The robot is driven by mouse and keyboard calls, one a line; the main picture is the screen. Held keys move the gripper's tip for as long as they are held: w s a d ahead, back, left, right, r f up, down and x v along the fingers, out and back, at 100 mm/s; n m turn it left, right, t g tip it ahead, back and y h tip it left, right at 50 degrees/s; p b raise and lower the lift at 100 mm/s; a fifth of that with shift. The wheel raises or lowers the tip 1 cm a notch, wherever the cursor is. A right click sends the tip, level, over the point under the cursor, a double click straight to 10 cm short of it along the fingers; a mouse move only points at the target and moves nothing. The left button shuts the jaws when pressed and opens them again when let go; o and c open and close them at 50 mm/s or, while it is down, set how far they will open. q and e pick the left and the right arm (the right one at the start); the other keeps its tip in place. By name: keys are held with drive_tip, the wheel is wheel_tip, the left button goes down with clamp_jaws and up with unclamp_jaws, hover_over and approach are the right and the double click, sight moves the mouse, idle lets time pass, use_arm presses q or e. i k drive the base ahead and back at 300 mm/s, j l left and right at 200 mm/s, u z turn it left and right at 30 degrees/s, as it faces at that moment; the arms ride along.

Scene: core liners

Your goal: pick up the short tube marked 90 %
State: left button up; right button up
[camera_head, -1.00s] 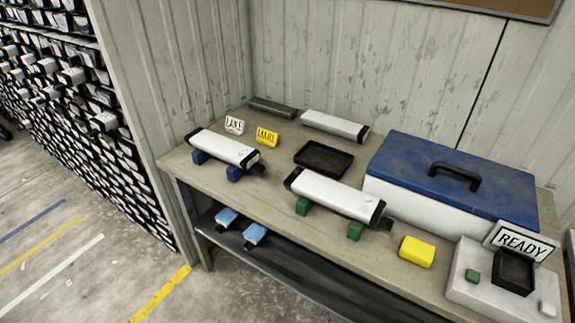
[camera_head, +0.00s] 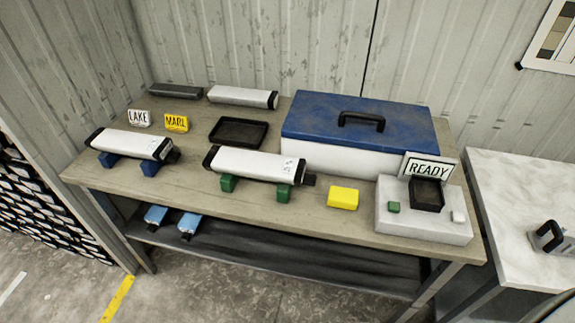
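No marking of 90 % is legible in the head view, so I cannot tell which tube is the short one. A white tube with black ends (camera_head: 128,143) rests on two blue blocks at the left of the table. A longer white tube with black ends (camera_head: 248,163) rests on two green blocks near the front middle, with a small unreadable label at its right end. Another white tube (camera_head: 240,97) lies at the back. Two small light blue pieces (camera_head: 156,215) lie on the lower shelf. Neither of my grippers is in view.
The wooden table (camera_head: 215,195) also bears a dark tray (camera_head: 238,132), a blue-lidded box (camera_head: 360,120), a yellow block (camera_head: 342,197), LAKE (camera_head: 139,118) and MARL (camera_head: 176,122) signs, and a white slab (camera_head: 420,224) with a READY sign (camera_head: 429,168). A pale table (camera_head: 520,200) stands at right.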

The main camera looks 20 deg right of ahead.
sight(158, 149)
drive_tip(key=i+j+u, duration=0.2)
drive_tip(key=i+j, duration=0.7)
drive_tip(key=i, duration=0.1)
